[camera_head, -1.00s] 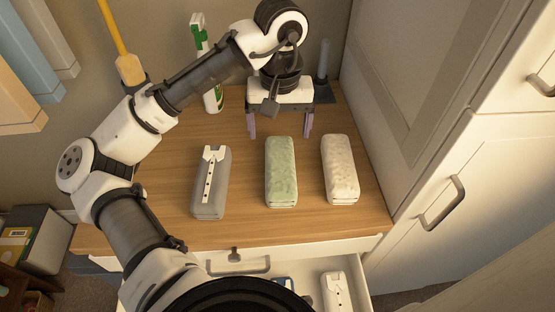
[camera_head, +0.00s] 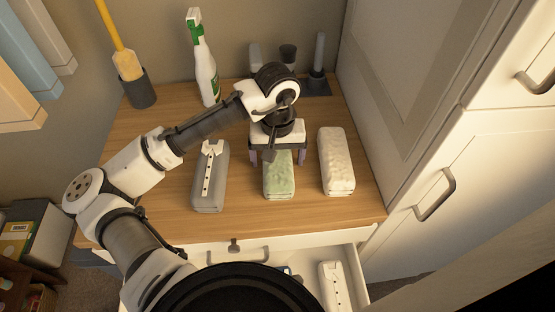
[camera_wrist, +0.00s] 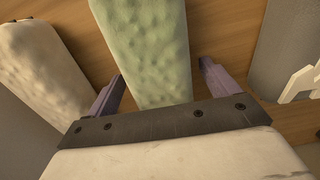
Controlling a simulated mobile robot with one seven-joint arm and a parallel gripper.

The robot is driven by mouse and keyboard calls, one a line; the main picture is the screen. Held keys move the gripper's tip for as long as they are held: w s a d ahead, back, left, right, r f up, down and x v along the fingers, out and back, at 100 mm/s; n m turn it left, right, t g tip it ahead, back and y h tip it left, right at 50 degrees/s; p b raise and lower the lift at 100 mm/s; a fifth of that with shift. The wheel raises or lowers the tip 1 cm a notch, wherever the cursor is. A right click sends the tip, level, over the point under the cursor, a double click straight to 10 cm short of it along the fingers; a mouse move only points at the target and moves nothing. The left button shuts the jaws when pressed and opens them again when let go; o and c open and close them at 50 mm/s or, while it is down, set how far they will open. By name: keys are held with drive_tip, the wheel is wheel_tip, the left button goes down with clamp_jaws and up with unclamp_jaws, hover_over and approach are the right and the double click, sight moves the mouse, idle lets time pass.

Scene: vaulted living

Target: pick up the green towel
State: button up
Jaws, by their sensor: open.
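The green towel (camera_head: 279,180) is a rolled or folded pale green bundle lying on the wooden counter, between a grey bundle and a white one. It also shows in the wrist view (camera_wrist: 142,45), running between my fingers. My gripper (camera_head: 277,157) is open above the towel's far end, which it hides in the head view. In the wrist view my gripper (camera_wrist: 158,85) has one purple finger on each side of the towel, with visible gaps. I cannot tell how far down the fingertips reach.
A grey towel (camera_head: 211,180) with a white strap lies to the left, and a white towel (camera_head: 337,162) close on the right. A spray bottle (camera_head: 203,65) stands behind. The drawer (camera_head: 310,262) below the counter is open, with another bundle (camera_head: 333,285) inside. A tall cabinet (camera_head: 425,120) borders the right.

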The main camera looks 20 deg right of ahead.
drive_tip(key=c, duration=1.2)
drive_tip(key=shift+o, duration=0.2)
drive_tip(key=shift+r, duration=0.2)
